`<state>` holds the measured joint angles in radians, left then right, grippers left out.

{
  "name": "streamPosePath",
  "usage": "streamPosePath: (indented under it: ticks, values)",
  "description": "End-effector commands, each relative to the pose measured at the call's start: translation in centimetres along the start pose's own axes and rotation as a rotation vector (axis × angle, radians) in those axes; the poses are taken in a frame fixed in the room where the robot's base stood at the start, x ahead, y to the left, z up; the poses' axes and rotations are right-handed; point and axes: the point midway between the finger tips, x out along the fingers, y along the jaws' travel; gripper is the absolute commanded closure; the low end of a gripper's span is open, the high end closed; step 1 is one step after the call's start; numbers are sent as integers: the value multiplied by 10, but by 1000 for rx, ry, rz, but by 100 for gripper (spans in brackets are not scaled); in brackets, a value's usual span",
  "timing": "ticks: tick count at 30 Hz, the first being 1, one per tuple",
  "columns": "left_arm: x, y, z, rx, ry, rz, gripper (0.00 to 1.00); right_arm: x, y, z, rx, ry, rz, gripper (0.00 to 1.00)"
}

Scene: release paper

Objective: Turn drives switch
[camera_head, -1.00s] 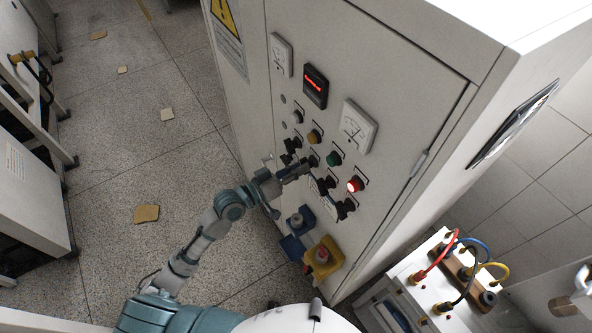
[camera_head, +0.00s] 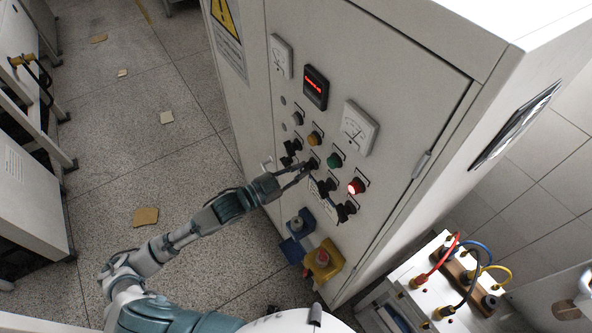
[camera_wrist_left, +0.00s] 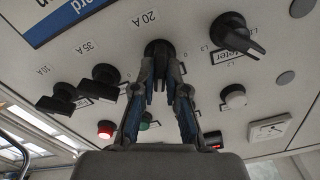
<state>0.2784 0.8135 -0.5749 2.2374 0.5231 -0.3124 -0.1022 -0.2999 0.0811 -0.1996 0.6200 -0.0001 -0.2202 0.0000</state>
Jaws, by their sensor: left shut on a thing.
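A tall light-grey cabinet (camera_head: 400,106) carries several black rotary switches below a row of coloured lamps. My left gripper (camera_head: 306,168) reaches its front from the left. Its fingers are shut on a black rotary switch (camera_head: 314,163). In the left wrist view, my left gripper (camera_wrist_left: 160,74) has its two fingertips around the handle of this switch (camera_wrist_left: 157,48), beside the upside-down label "20 A". Other switches there are the "35 A" one (camera_wrist_left: 100,82), the "10 A" one (camera_wrist_left: 58,97) and the "Meter" one (camera_wrist_left: 238,37). I cannot read a "drives" label. My right gripper is not in view.
A lit red lamp (camera_head: 355,186) and a green lamp (camera_head: 334,159) sit close by the gripper. Blue (camera_head: 299,222) and yellow (camera_head: 323,262) boxes protrude lower on the cabinet. A cable unit (camera_head: 440,283) stands at lower right.

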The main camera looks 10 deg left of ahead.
Motion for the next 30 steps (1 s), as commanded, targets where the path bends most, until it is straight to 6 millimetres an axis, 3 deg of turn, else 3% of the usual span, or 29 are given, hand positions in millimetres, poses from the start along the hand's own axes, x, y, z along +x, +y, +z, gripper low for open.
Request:
streamPosePath:
  ticks: [13,30]
  values:
    - [0,1,3,289,-9,3,100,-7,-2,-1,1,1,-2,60]
    - [0,1,4,366,-9,2,100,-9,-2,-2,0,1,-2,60]
